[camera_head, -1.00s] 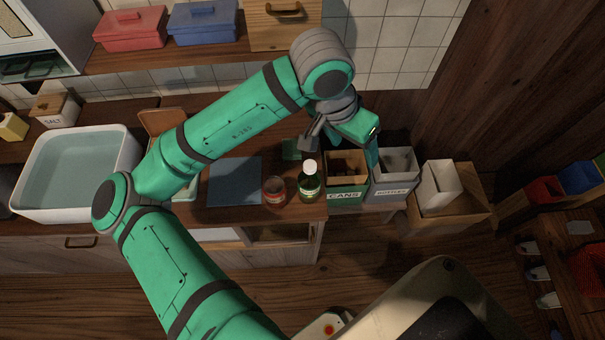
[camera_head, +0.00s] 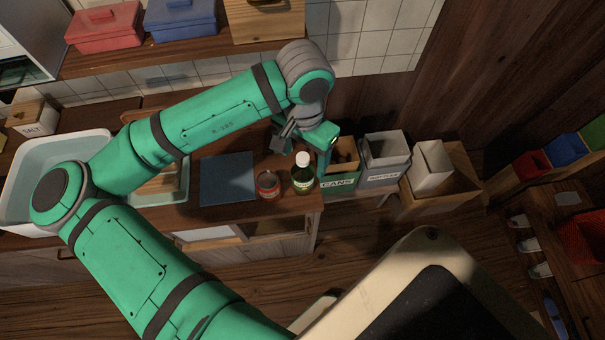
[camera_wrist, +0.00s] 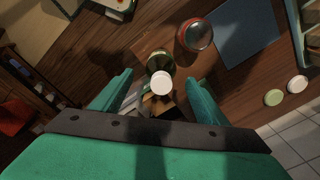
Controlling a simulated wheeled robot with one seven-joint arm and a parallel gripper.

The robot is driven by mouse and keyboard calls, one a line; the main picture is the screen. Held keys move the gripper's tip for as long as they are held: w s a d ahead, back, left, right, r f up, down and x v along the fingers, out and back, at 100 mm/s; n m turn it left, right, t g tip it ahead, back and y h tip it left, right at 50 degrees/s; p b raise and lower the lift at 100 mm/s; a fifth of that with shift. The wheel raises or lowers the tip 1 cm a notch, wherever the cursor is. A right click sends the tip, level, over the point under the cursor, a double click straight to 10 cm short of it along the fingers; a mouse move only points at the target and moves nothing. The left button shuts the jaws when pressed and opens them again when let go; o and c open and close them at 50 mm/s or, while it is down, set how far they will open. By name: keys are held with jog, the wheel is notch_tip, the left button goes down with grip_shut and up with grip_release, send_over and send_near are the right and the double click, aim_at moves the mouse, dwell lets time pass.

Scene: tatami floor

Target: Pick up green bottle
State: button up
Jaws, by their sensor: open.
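The green bottle (camera_head: 303,181) has a white cap and a pale label. It stands upright near the right end of the counter in the head view, just right of a red-lidded jar (camera_head: 267,186). In the wrist view the bottle (camera_wrist: 160,64) shows cap-first ahead of my gripper (camera_wrist: 158,82), lined up between the two green fingers. The fingers are apart and nothing is held. In the head view my gripper (camera_head: 308,145) is just behind and above the bottle, partly hidden by my own wrist. I cannot tell whether a finger touches the bottle.
The jar (camera_wrist: 195,36) is close beside the bottle in the wrist view. A dark blue mat (camera_head: 228,180) lies left of it. The CANS bin (camera_head: 338,182) and a grey bin (camera_head: 384,176) stand to the right. A water-filled basin (camera_head: 20,190) is far left.

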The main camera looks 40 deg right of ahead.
aim_at(303, 174)
jog(key=shift+w+f, duration=0.1)
jog(key=shift+f, duration=2.1)
jog(key=c, duration=1.4)
jog(key=shift+r, duration=0.15)
